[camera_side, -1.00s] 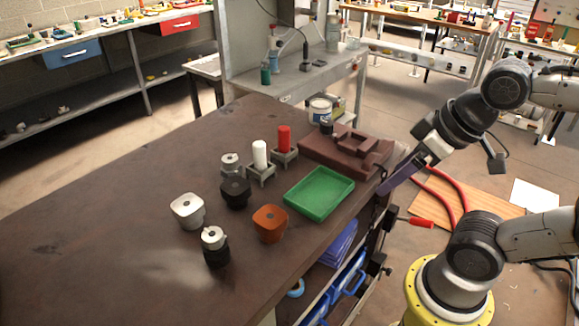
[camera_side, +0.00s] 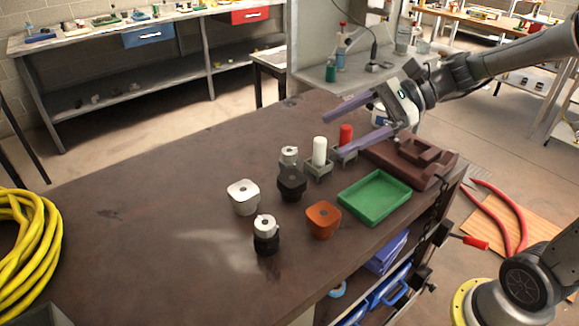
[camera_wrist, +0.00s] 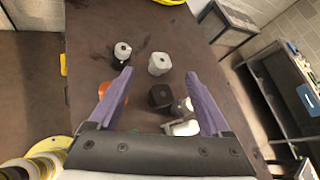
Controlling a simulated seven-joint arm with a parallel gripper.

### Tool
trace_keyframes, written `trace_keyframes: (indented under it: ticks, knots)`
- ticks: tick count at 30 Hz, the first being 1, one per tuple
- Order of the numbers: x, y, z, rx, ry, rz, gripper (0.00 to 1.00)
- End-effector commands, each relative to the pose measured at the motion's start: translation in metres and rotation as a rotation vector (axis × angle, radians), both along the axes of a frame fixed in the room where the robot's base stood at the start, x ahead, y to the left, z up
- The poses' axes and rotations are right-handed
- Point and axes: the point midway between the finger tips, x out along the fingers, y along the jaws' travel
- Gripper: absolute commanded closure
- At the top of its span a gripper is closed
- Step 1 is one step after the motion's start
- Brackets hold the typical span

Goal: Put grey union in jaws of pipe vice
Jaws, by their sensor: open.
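A light grey, square-topped piece (camera_side: 243,197), which looks like the grey union, stands upright on the bench. It also shows in the wrist view (camera_wrist: 159,64), ahead between my fingers. A grey-topped black piece (camera_side: 266,235) stands in front of it, and a smaller grey piece (camera_side: 289,154) stands behind, so which one the task means is not certain. The brown block with raised jaws (camera_side: 410,158) at the bench's right looks like the pipe vice; I see nothing in its jaws. My gripper (camera_side: 331,134), with purple fingers, is open and empty above the back of the bench.
A black piece (camera_side: 291,185) and an orange piece (camera_side: 323,220) stand near the grey ones. White (camera_side: 320,150) and red (camera_side: 345,136) cylinders stand in grey holders close to the vice. A green tray (camera_side: 374,197) lies before the vice.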

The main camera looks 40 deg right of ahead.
Motion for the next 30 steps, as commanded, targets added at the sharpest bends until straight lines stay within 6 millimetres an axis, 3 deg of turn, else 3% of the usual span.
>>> trace_keyframes:
  ticks: [1,4,7,12,24,30]
  knots:
    - [0.024,-0.020,-0.012,0.092,0.057,-0.092,0.18]
    - [0.057,-0.057,-0.033,0.226,0.126,-0.236,0.18]
    - [0.071,-0.087,-0.058,0.284,0.176,-0.321,0.18]
    - [0.072,-0.108,-0.083,0.308,0.225,-0.375,0.18]
    - [0.112,-0.065,-0.107,0.303,0.223,-0.372,0.18]
    - [0.124,-0.054,-0.114,0.302,0.220,-0.374,0.18]
